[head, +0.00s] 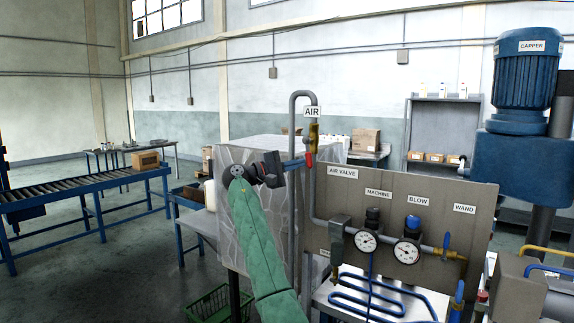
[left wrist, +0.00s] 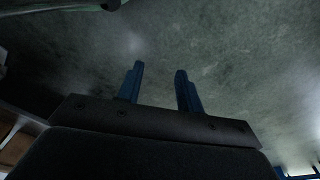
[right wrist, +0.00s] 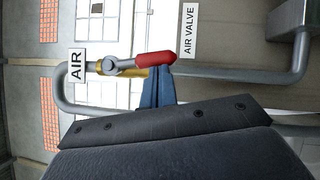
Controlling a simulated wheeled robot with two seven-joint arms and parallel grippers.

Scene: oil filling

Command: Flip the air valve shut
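The air valve (head: 314,137) is a brass body on the vertical grey pipe under the AIR sign, with a red lever handle (head: 309,159) pointing down roughly along the pipe. In the right wrist view the red handle (right wrist: 155,58) lies nearly in line with the pipe. My right gripper (head: 291,164) reaches in from the left at the handle. Its blue fingers (right wrist: 158,72) are together, with their tips at the handle's edge; I cannot tell if they touch it. My left gripper (left wrist: 158,75) is open and empty over bare floor, outside the head view.
A grey panel (head: 475,190) with gauges (head: 366,241), a blue knob and hoses stands right of the pipe. A blue capper motor (head: 528,75) is at far right. A roller conveyor (head: 80,185) is at left, and a green basket (head: 208,303) sits low in front.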

